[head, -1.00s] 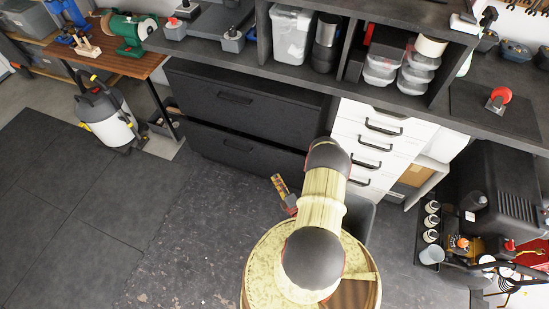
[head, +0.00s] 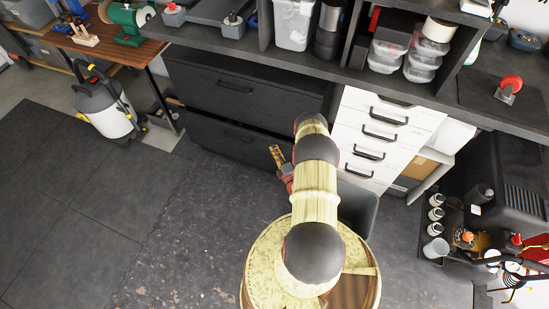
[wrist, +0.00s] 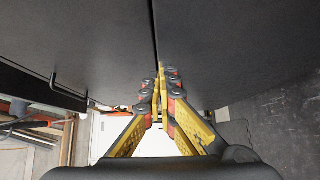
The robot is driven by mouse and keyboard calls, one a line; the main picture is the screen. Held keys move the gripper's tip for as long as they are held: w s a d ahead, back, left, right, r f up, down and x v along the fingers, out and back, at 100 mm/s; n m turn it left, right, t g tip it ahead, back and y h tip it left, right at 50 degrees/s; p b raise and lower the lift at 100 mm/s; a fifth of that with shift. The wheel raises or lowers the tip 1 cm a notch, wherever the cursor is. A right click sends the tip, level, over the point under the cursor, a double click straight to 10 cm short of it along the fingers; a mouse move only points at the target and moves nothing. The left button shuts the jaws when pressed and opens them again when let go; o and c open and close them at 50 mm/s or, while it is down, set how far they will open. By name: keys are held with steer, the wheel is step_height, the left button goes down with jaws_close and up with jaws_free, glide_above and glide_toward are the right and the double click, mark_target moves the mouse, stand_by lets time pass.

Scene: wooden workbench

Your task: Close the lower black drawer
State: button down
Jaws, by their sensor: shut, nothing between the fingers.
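The lower black drawer (head: 215,138) is the bottom front of the dark cabinet in the head view, with a bar handle on it. I cannot tell how far it stands out from the cabinet. The upper black drawer (head: 225,91) is above it. My gripper (head: 276,153) is shut and empty, close to the right part of the lower drawer's front; contact cannot be told. In the wrist view, my gripper's fingertips (wrist: 160,75) are together by a narrow dark seam between two dark panels. A dark handle (wrist: 56,82) shows at the left.
White drawers (head: 375,135) stand right of the black ones. A grey bin (head: 357,207) stands below them, close to my arm. A vacuum cleaner (head: 104,108) is at the left. The floor (head: 170,235) in front of the black drawers is largely clear.

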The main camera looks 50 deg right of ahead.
mark_target(281, 143)
steer(key=shift+w+d, duration=0.15)
steer(key=shift+d, duration=0.2)
steer(key=d+b, duration=0.1)
steer(key=w+d+b, duration=0.1)
steer(key=d, duration=0.1)
steer(key=d+b, duration=0.1)
steer(key=d, duration=0.1)
steer(key=shift+w, duration=0.35)
steer(key=shift+w+r, duration=0.1)
steer(key=shift+d, duration=0.1)
